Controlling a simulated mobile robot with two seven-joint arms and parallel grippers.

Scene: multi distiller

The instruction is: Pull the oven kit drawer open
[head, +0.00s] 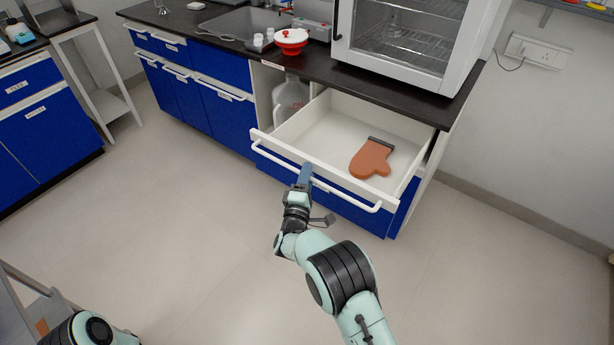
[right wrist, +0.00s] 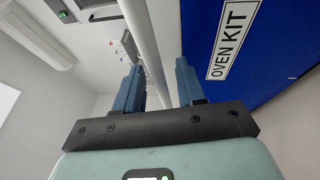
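The oven kit drawer (head: 330,122) stands well out from the blue cabinet under the counter, with its white interior in sight. Its white handle (head: 345,193) runs along the blue front. An "OVEN KIT" label (right wrist: 232,40) shows in the right wrist view. My right gripper (head: 305,175) is at the handle's left-middle part. In the right wrist view the handle (right wrist: 143,40) passes between the two blue fingers, with a gap on one side. My left gripper is out of view; only part of that arm shows at lower left.
An orange oven mitt (head: 371,158) lies in the drawer. A glass-fronted oven (head: 405,40) stands on the dark counter above. A large clear bottle (head: 290,100) is in the open bay left of the drawer. The floor in front is clear.

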